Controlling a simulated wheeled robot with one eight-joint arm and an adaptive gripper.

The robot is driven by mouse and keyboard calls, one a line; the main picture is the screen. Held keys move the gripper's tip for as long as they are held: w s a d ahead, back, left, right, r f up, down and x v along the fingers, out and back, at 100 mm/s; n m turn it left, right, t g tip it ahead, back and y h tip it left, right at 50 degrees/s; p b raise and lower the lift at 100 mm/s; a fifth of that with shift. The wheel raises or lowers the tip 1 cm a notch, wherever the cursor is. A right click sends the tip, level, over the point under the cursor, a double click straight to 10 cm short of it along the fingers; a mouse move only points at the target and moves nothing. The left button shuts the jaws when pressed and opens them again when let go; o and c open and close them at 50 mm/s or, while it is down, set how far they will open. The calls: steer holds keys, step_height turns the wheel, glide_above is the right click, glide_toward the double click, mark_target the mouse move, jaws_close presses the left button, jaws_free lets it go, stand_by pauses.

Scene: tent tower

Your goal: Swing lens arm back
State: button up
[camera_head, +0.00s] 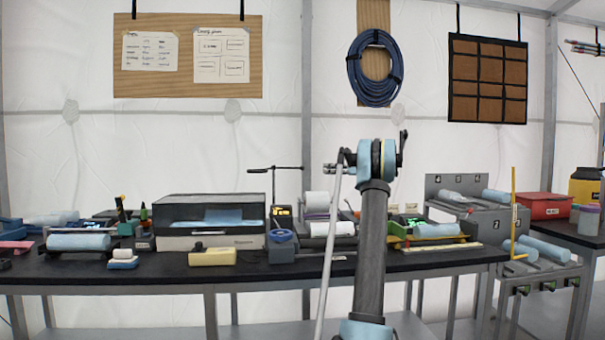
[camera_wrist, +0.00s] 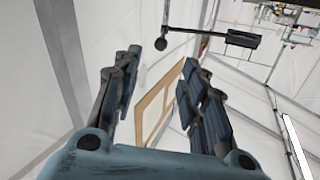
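A thin black horizontal arm (camera_head: 276,168) on a slim upright post stands on the bench, left of my gripper; it looks like the lens arm. Its left end has a dark knob. In the wrist view, a dark rod with a round knob (camera_wrist: 161,43) and a dark block lies beyond the fingertips; I cannot tell surely whether it is the same arm. My gripper (camera_wrist: 160,62) is open, with nothing between its fingers. In the head view my gripper (camera_head: 372,156) is raised above the bench, largely covered by my own arm.
The black bench (camera_head: 180,272) holds a grey box machine (camera_head: 210,222), a cream block (camera_head: 212,257), white rolls (camera_head: 317,202) and blue rolls (camera_head: 80,242). A yellow upright rod (camera_head: 513,212) stands at right. Above, a board with papers (camera_head: 188,80) and a coiled blue hose (camera_head: 374,65) hang.

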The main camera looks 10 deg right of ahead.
mark_target(303, 169)
steer(key=x, duration=1.4)
steer(key=shift+c, duration=0.3)
jaws_close()
